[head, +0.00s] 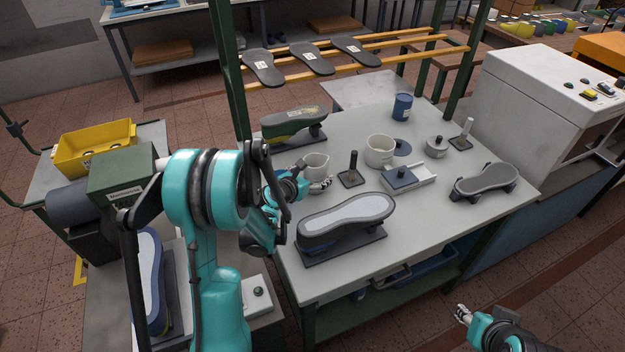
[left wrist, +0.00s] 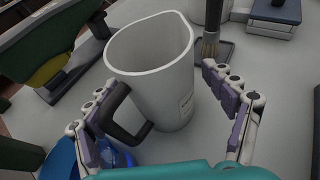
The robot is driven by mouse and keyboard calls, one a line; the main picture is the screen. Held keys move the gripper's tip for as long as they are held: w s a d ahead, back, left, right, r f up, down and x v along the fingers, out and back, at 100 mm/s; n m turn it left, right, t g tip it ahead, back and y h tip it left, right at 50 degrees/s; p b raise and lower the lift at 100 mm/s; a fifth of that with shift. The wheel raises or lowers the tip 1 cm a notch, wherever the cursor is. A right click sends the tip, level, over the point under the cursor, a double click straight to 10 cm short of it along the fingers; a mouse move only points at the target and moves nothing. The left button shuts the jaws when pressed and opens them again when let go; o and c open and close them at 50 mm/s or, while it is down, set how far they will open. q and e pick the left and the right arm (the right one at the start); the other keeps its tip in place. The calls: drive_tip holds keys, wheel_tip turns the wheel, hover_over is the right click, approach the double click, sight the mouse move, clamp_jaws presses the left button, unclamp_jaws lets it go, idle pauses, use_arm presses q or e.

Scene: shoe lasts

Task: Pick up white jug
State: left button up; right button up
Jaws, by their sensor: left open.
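The white jug (head: 316,168) stands upright on the grey table, left of the middle. In the left wrist view the jug (left wrist: 155,65) fills the centre, with its dark handle (left wrist: 125,120) toward the camera and a small label on its side. My left gripper (head: 306,186) is at the jug's near side. Its fingers (left wrist: 172,112) are spread open, one on either side of the jug's near part; the left finger is close to the handle. I cannot tell whether any finger touches. My right gripper (head: 463,314) is at the lower right, away from the table; its jaw state is unclear.
A dark brush or stamp (head: 352,170) stands just right of the jug. A larger white pot (head: 380,150) is beyond it. A shoe last on a stand (head: 345,222) is in front, and a green-sided one (head: 293,124) behind. A blue can (head: 402,106) stands at the back.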

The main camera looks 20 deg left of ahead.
use_arm(q)
drive_tip(key=shift+w+d+f, duration=0.1)
drive_tip(key=shift+w+f, duration=0.05)
drive_tip(key=shift+w, duration=0.4)
drive_tip(key=c, duration=1.4)
drive_tip(key=shift+r, duration=0.2)
